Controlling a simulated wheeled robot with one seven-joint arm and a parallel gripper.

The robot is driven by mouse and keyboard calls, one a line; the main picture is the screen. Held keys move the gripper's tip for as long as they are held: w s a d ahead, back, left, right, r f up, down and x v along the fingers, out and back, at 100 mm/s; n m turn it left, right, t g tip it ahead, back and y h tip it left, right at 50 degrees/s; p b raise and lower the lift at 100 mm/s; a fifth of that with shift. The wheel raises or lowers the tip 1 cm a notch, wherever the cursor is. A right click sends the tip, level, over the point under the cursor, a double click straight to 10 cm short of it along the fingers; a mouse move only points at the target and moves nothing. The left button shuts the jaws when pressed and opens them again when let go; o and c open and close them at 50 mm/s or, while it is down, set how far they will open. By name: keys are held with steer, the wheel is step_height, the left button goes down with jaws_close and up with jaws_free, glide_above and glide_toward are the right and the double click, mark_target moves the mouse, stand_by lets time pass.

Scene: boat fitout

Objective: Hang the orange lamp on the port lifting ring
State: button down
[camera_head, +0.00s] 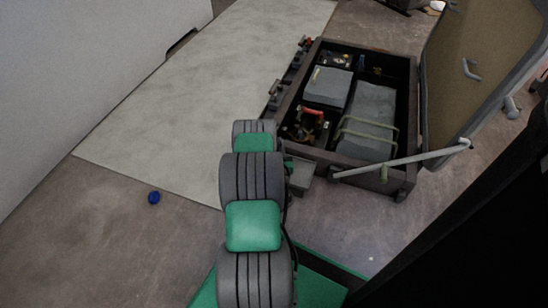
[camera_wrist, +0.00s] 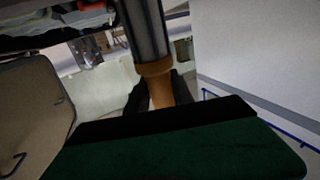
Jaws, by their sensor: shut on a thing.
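My gripper (camera_wrist: 160,92) is shut on an upright cylinder with a grey metal body and an orange collar and lower part, which looks like the orange lamp (camera_wrist: 146,30). Its dark fingers stand on both sides of the orange part in the wrist view. The lamp's upper end is cut off by the frame edge. In the head view my arm reaches toward the near left side of an open dark box (camera_head: 403,178), and the lamp cannot be made out there. I cannot pick out the port lifting ring in either view.
The box holds a grey case (camera_head: 328,86), a larger grey block (camera_head: 372,103) and red parts (camera_head: 311,112). Its raised lid (camera_head: 480,65) stands at the right with a strut across the near side. A small blue object (camera_head: 154,198) lies on open floor at left.

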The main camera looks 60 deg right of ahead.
steer(key=shift+w+d+f+b, duration=0.2)
steer(key=shift+w+d+f, duration=0.2)
steer(key=shift+f, duration=0.2)
steer(key=shift+w+d+f+b, duration=0.2)
steer(key=shift+w+d+f, duration=0.15)
steer(key=shift+f, duration=0.25)
step_height(320, 180, down, 3)
steer(key=shift+w+d+f+b, duration=0.1)
steer(key=shift+w+b, duration=0.05)
steer(key=shift+b, duration=1.05)
steer(key=c, duration=1.1)
jaws_free()
steer(key=shift+f, duration=0.15)
